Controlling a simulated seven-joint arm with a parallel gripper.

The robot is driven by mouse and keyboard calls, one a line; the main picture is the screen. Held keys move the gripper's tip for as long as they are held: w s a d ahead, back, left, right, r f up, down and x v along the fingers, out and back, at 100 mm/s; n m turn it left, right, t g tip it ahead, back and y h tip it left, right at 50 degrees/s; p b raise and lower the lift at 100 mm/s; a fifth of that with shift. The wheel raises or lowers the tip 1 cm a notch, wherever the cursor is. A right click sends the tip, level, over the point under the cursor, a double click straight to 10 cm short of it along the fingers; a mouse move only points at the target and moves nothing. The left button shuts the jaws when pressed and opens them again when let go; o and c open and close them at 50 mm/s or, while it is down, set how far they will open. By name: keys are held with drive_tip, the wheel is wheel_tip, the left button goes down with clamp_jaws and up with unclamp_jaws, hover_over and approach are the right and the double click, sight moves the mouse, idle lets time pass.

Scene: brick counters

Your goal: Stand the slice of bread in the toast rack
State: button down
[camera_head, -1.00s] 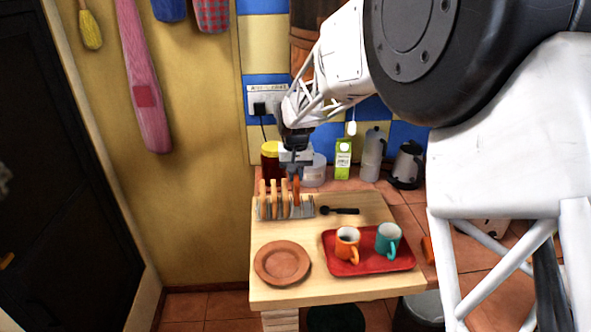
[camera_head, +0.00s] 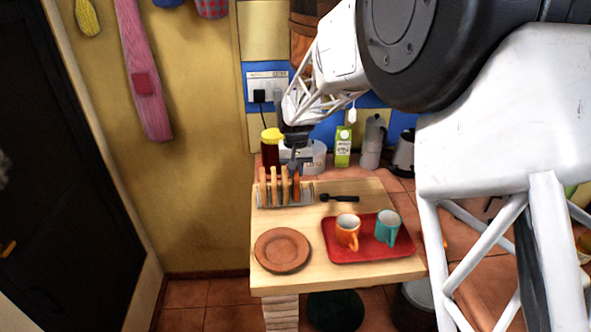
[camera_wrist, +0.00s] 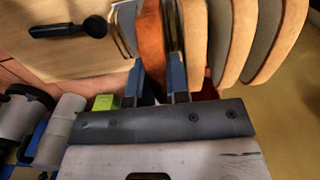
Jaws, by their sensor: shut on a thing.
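My gripper (camera_head: 296,172) is shut on a dark brown slice of bread (camera_wrist: 151,45), held upright between its two blue-grey fingers in the wrist view. The toast rack (camera_head: 307,196) stands at the back left of the wooden board and holds several paler slices (camera_head: 273,188) to the left of the held one. The held slice (camera_head: 296,187) is at the right part of the rack, in line with its slots. Rack wires (camera_wrist: 124,28) show beside the slice in the wrist view. Its lower edge is hidden, so I cannot tell whether it rests on the rack's base.
A black spoon (camera_head: 340,198) lies right of the rack. A brown plate (camera_head: 282,250) is in front. A yellow-lidded jar (camera_head: 270,150) and a green carton (camera_head: 343,147) stand behind.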

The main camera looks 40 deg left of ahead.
drive_tip(key=c, duration=1)
unclamp_jaws()
drive_tip(key=shift+r, duration=0.15)
drive_tip(key=shift+r, duration=3.75)
